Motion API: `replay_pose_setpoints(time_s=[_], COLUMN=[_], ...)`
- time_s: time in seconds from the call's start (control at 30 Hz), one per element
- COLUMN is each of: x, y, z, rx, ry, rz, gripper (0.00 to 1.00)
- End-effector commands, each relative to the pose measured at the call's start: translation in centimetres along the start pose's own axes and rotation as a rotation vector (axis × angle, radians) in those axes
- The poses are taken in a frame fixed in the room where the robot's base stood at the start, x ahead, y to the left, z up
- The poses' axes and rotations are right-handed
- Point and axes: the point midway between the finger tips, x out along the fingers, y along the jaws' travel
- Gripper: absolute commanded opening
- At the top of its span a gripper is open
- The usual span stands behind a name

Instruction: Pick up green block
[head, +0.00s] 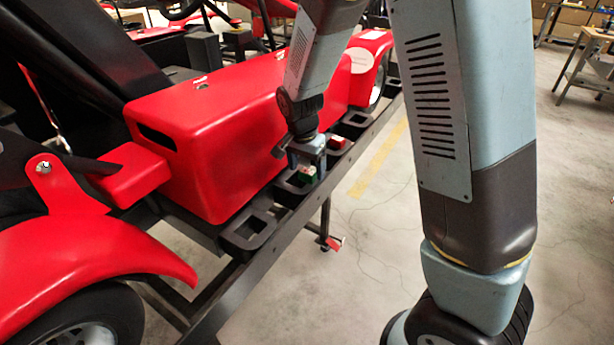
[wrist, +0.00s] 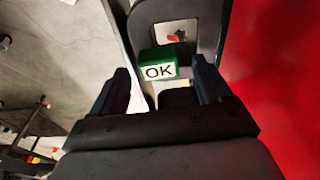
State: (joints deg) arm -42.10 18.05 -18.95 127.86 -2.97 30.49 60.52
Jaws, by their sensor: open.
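The green block (wrist: 158,55) has a white face marked "OK". In the wrist view it lies between and a little beyond the fingertips of my gripper (wrist: 162,80), which is open and empty. In the head view the green block (head: 307,174) shows small beside my gripper (head: 306,160), on the black rail with square-holed brackets along the red kart. Part of the block is hidden by the gripper there. I cannot tell whether a finger touches it.
A red block (head: 337,142) sits on the same rail farther back. An empty black bracket (head: 250,229) is nearer. The red kart body (head: 205,140) stands close on the left of the gripper. Open concrete floor (head: 375,225) lies to the right, below the rail.

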Motion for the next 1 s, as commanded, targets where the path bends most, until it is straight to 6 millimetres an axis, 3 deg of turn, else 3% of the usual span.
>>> replay_pose_setpoints(time_s=[0.37,1.0], x=[0.8,0.78], y=[0.02,0.02], z=[-0.01,-0.02], rx=[0.001,0.001], ry=[0.0,0.0], rz=[0.0,0.0], gripper=[0.77,0.18])
